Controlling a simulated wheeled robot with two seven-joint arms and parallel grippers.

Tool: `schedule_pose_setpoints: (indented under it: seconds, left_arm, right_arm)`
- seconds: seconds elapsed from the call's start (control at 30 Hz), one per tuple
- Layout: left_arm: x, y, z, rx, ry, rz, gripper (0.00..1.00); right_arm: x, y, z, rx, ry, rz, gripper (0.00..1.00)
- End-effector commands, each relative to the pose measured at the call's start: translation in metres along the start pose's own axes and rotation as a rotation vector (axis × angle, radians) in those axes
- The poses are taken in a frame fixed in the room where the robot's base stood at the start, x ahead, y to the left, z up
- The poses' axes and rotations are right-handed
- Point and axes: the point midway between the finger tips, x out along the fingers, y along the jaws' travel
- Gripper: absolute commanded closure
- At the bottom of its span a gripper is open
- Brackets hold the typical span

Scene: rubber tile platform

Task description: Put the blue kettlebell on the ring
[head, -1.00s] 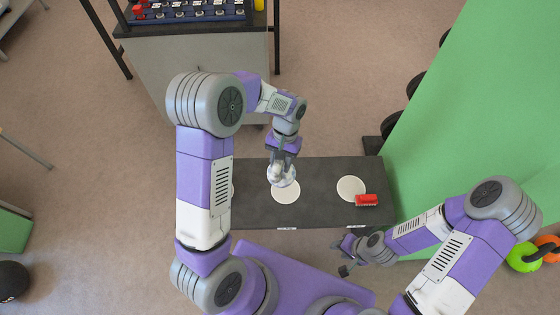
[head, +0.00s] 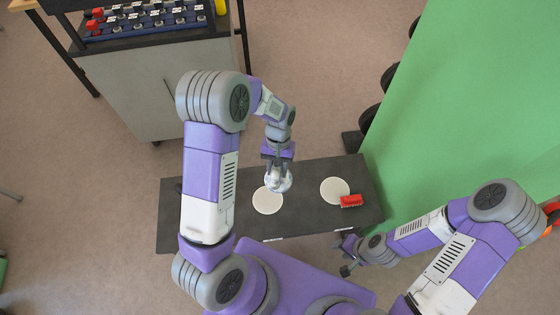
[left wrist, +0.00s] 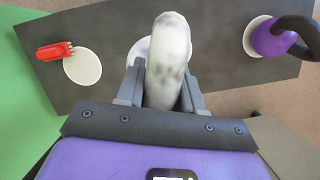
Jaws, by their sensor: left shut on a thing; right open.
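My left gripper (head: 277,168) is shut on a white and grey marbled object (head: 278,183), held above the dark platform. In the left wrist view this object (left wrist: 168,60) is long and rounded between the fingers; its lower part is mostly hidden. A pale round disc (head: 266,203) lies just below and left of it in the head view. I see no clearly blue kettlebell. My right gripper (head: 345,256) is open and empty in front of the platform.
A green panel (head: 470,90) stands to the right. A grey cabinet (head: 150,90) carrying a rack of small items stands at the back left.

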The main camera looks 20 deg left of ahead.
Motion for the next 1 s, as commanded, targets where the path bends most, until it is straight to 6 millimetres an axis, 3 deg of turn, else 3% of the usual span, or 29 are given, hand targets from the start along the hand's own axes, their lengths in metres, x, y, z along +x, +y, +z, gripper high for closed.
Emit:
schedule_pose_setpoints:
  seconds: [0.1, 0.3, 0.67, 1.0]
  left_arm:
    - [0.031, -0.013, -0.005, -0.116, 0.002, 0.033, 1.0]
    - [0.064, -0.03, -0.011, -0.264, 0.015, 0.063, 1.0]
    - [0.082, -0.039, -0.014, -0.332, 0.025, 0.072, 1.0]
    - [0.107, -0.04, -0.021, -0.331, 0.024, 0.072, 1.0]
  right_arm:
    - [0.014, 0.005, -0.001, 0.0, 0.0, 0.0, 0.57]
    - [0.025, 0.009, -0.001, 0.0, 0.0, 0.0, 0.57]
    - [0.033, 0.012, -0.002, 0.0, 0.0, 0.0, 0.57]
    - [0.056, 0.021, -0.003, 0.0, 0.0, 0.0, 0.57]
